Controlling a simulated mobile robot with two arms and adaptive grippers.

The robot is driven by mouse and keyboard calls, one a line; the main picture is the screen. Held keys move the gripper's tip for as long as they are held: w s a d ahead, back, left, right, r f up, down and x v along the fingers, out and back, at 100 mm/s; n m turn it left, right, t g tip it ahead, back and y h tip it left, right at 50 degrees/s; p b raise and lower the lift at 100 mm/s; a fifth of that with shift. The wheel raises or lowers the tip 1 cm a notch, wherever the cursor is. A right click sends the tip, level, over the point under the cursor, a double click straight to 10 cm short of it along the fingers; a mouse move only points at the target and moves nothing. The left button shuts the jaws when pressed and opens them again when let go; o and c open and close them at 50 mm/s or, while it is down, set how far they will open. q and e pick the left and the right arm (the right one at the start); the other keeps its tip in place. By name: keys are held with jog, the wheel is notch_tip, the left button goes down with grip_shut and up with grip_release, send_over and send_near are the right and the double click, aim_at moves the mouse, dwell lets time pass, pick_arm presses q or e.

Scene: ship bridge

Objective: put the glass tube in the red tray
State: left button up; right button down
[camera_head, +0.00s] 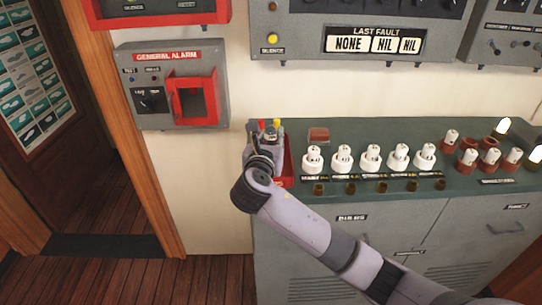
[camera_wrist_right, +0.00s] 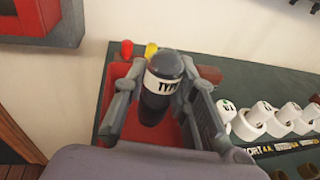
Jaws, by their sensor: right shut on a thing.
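My right gripper (camera_head: 265,150) is over the red tray (camera_head: 287,182) at the left end of the green-topped cabinet. In the right wrist view my right gripper (camera_wrist_right: 158,110) is shut on a dark tube (camera_wrist_right: 165,66) with a white band lettered "TYP", which looks like the task's glass tube. The tube stands roughly upright between the fingers. The red tray (camera_wrist_right: 116,72) shows behind and below it. Whether the tube's lower end touches the tray floor is hidden. My left gripper is not in view.
A red-topped item (camera_wrist_right: 127,48) and a yellow-topped item (camera_wrist_right: 151,49) stand at the tray's far end. A reddish-brown block (camera_head: 318,135) and a row of white fuse holders (camera_head: 342,158) are to the right. The general alarm box (camera_head: 172,85) hangs on the wall at left.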

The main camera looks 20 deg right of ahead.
jog(key=shift+f, duration=2.85)
jog(key=shift+f, duration=0.1)
jog(key=c, duration=1.3)
grip_release()
jog(key=v, duration=1.2)
